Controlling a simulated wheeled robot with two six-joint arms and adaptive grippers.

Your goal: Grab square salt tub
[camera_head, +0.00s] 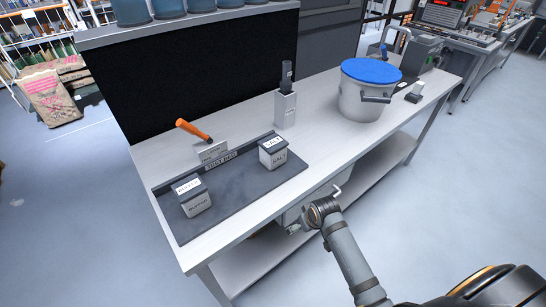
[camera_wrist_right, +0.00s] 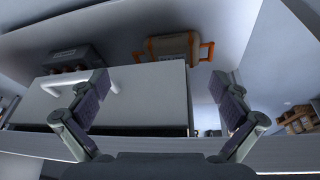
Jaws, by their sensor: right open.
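The square salt tub (camera_head: 273,153) is a small white-grey box with a label on its lid and "SALT" on its front. It stands upright on the right part of the dark tray (camera_head: 225,208). A similar square tub marked "BUFFER" (camera_head: 192,198) stands at the tray's left. My right gripper (camera_head: 294,229) is beyond the table's front edge, below and to the right of the salt tub, and apart from it. In the right wrist view its two fingers (camera_wrist_right: 163,88) are spread wide with nothing between them. The salt tub is not in that view. My left gripper is not in view.
A white bucket with blue lid (camera_head: 368,90) stands on the right of the table. Under the table, a white handled box (camera_wrist_right: 140,90) and an orange-handled bin (camera_wrist_right: 172,46) show near my right gripper.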

